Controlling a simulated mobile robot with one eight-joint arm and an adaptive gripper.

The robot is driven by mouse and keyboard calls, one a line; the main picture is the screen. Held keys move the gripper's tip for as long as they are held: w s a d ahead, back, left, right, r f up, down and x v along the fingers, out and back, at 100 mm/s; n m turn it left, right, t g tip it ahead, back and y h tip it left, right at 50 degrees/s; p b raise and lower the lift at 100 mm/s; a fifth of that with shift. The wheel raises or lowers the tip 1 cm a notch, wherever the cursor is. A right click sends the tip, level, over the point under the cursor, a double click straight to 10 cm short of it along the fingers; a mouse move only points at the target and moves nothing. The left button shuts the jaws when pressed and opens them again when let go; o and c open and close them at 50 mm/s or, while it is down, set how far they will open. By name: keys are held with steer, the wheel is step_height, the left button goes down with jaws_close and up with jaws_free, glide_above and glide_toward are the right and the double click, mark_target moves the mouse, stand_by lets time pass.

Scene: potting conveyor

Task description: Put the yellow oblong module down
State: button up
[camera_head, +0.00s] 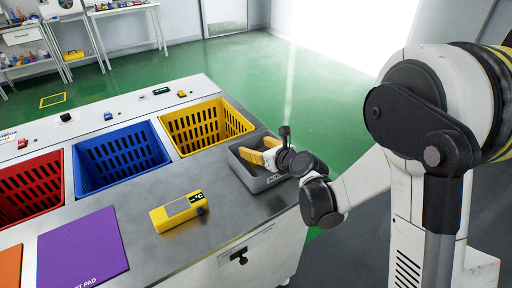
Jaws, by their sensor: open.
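A yellow oblong piece (252,157) shows at the grey tray (270,182), right beside the end of my arm. My gripper (272,156) is low over this tray and open. A second small patch of yellow shows just above the piece; I cannot tell whether it belongs to it. My gripper's fingers are small and partly hidden here, so I cannot tell whether they touch the piece or whether it rests on the tray floor. Another yellow oblong device (178,211), with a grey panel and dark display, lies flat on the steel bench top, apart from my gripper.
Red (32,190), blue (122,160) and yellow (206,126) crates are set in a row along the bench. A purple pad (82,250) and an orange pad (10,267) lie at the front left. Bare bench top (232,212) surrounds the yellow device.

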steer(key=s+d+r+n+g+h+p, duration=0.1)
steer(key=s+d+r+n, duration=0.3)
steer(key=s+n, duration=0.5)
steer(key=s+d+r+n+g+h, duration=0.1)
steer(key=s+d+r+n+h, duration=0.2)
steer(key=s+d+n, duration=0.6)
steer(key=s+d+r+n+g+h+p, duration=0.1)
steer(key=s+d+r+n+g+h, duration=0.1)
steer(key=s+d+n, duration=0.5)
steer(key=s+r+n+h, duration=0.1)
steer(key=s+r+n, duration=0.1)
steer(key=s+n, duration=0.2)
steer(key=shift+s+r+h+p, duration=0.3)
steer(key=shift+s+r+p, duration=0.05)
steer(key=shift+s, duration=0.2)
